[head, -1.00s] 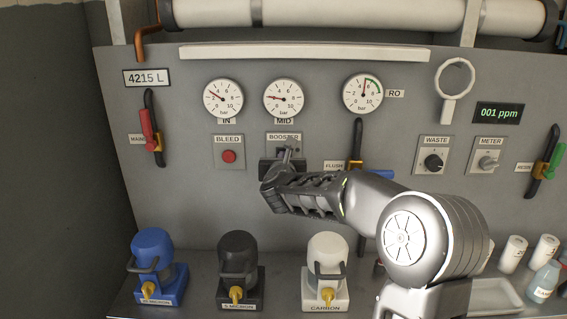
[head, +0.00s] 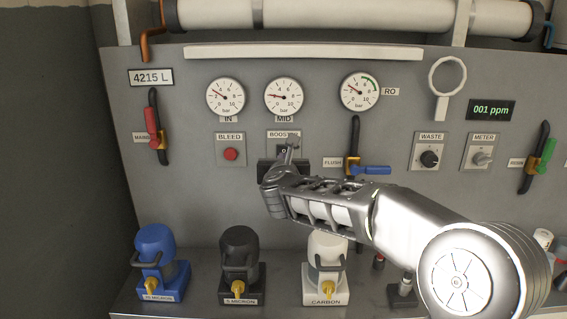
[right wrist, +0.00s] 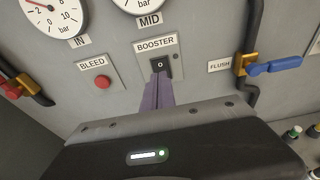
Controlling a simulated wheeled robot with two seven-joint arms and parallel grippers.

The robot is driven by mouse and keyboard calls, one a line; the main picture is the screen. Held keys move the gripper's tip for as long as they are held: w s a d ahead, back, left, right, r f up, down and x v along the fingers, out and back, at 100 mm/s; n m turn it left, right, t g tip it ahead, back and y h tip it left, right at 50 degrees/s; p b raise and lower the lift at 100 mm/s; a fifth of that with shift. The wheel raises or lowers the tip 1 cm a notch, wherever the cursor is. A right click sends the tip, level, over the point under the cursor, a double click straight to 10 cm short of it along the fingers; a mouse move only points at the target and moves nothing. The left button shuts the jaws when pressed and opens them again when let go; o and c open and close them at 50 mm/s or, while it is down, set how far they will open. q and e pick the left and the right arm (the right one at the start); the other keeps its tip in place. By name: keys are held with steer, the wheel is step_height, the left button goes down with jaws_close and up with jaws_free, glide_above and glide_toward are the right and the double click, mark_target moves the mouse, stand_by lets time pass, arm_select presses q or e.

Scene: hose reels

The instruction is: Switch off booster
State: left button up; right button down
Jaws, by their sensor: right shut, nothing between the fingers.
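The booster switch is a black rocker with a white O mark on a grey plate under the BOOSTER label, clear in the right wrist view (right wrist: 161,65). In the head view the booster plate (head: 272,144) is partly hidden behind my right gripper (head: 291,143). My right gripper is shut and empty, its narrow fingers pointing at the panel. In the right wrist view the fingertips (right wrist: 159,76) overlap the lower part of the rocker. I cannot tell whether they touch it. My left gripper is not in view.
The red BLEED button (head: 230,154) is left of the booster. The blue FLUSH lever (head: 371,170) is to the right, near my right arm. Gauges (head: 283,97) sit above. Blue, black and white filter housings (head: 241,250) stand on the shelf below.

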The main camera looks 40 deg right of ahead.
steer(key=s+a+r, duration=0.1)
steer(key=s+a, duration=0.1)
steer(key=s, duration=0.1)
steer(key=shift+a+r, duration=0.15)
steer(key=shift+r, duration=0.25)
